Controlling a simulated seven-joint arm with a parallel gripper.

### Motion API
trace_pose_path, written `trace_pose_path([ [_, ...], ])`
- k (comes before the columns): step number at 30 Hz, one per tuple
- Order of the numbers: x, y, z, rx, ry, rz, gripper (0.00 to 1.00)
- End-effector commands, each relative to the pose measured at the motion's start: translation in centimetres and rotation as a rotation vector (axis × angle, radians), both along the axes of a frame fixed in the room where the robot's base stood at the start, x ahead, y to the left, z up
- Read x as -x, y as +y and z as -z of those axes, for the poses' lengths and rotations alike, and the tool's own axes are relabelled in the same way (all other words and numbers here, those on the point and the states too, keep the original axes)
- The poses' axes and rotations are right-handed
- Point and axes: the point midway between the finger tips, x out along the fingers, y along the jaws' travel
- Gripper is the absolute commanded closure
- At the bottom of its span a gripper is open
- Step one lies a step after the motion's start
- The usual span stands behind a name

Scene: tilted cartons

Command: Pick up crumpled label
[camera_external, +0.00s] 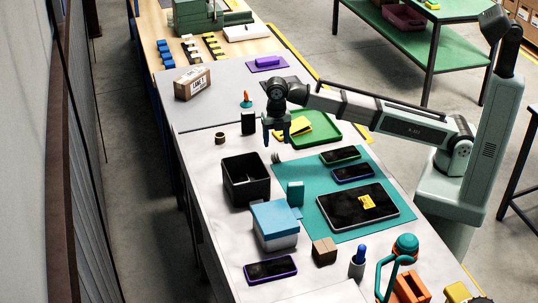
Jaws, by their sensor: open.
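A small yellow crumpled piece (367,201), which looks like the label, lies on the dark tablet (340,208) on the teal mat (308,168). Another yellow piece (299,127) lies in the green tray (325,137); from here I cannot tell which of the two is the label. My gripper (276,142) points down, open and empty, in front of the tray's left side. It is left of the yellow piece in the tray and well behind and left of the tablet.
A black open bin (245,190) and a blue-lidded box (275,238) stand left of the mat. Two phones (346,163) lie behind the tablet. A teal block (295,194) stands at the mat's left edge. A carton (192,83) sits tilted farther back. Tools crowd the front right.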

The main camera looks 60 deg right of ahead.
Motion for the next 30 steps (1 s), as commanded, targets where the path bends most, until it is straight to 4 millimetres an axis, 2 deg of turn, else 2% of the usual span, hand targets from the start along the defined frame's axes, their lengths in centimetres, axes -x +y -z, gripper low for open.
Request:
trace_pose_path([
  [3, 0.0, -0.1, 1.3, 0.001, 0.001, 0.0, 0.36],
  [14, -0.1, -0.3, 2.8, 0.001, 0.001, 0.0, 0.36],
  [24, -0.5, -0.8, 6.6, 0.001, 0.001, 0.0, 0.36],
  [30, -0.6, -0.8, 7.2, 0.0, 0.0, 0.0, 0.36],
])
